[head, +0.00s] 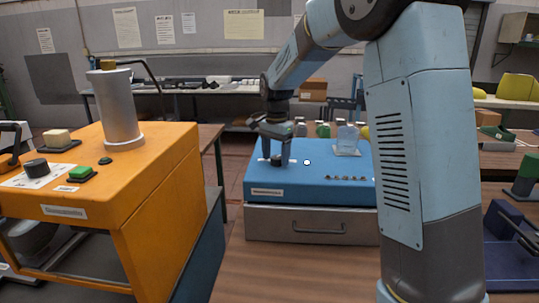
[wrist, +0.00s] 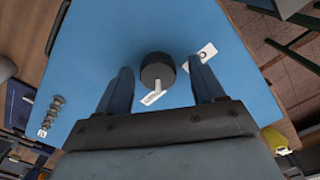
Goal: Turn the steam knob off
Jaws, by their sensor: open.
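A dark round knob (wrist: 153,72) stands on top of the blue box (head: 320,185). It has a white pointer, which points toward the gripper's palm, at a small white label (wrist: 153,98). A second white label (wrist: 203,53) lies to the right of the knob. My gripper (head: 276,156) is over the left part of the blue box, pointing down. In the wrist view my gripper (wrist: 160,68) is open, with one finger on each side of the knob and a gap to both. In the head view the fingers largely hide the knob. The label writing is too small to read.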

